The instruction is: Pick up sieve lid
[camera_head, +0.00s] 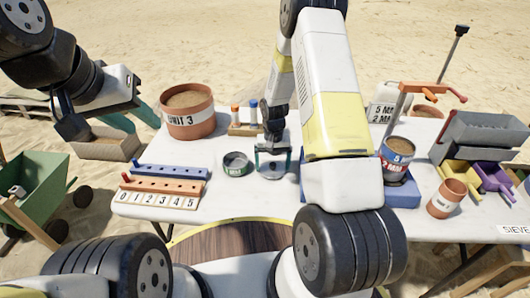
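A pale grey round disc (272,170), which looks like the sieve lid, is near the middle of the table. My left gripper (131,118) is open and empty at the upper left, near a cardboard-coloured box.
A large terracotta pot (188,115) marked UNIT 3 stands behind. A blue rack (172,172) and a numbered rack (160,191) lie at left. A sand-filled pot (397,154), an orange clamp stand (428,88), a small pot (446,198) and grey bins (484,132) crowd the right.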

